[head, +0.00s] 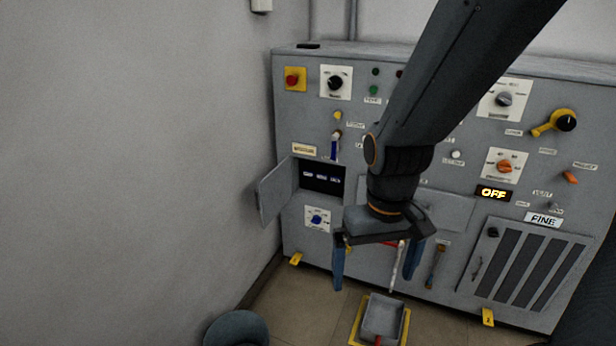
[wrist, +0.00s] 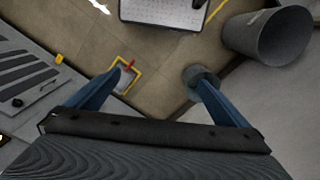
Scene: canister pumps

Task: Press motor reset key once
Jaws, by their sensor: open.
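The grey control panel (head: 400,130) fills the middle and right of the head view. On its left side a small door (head: 277,193) stands open beside a dark recess (head: 322,177). Several small pale labelled items sit in the recess, too small to read. Which one is the motor reset key, I cannot tell. A green button (head: 374,90) with a small label is higher up. My gripper (head: 376,268) points downward in front of the lower panel, right of and below the recess, with its blue fingers apart and empty. It also shows in the wrist view (wrist: 156,82).
A red button on a yellow plate (head: 292,79), a blue knob (head: 317,219) and an orange knob (head: 505,167) are on the panel. A lit OFF sign (head: 493,194) is at right. A grey tray (head: 382,318) and a round bin (head: 237,328) stand on the floor. A wall borders the left.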

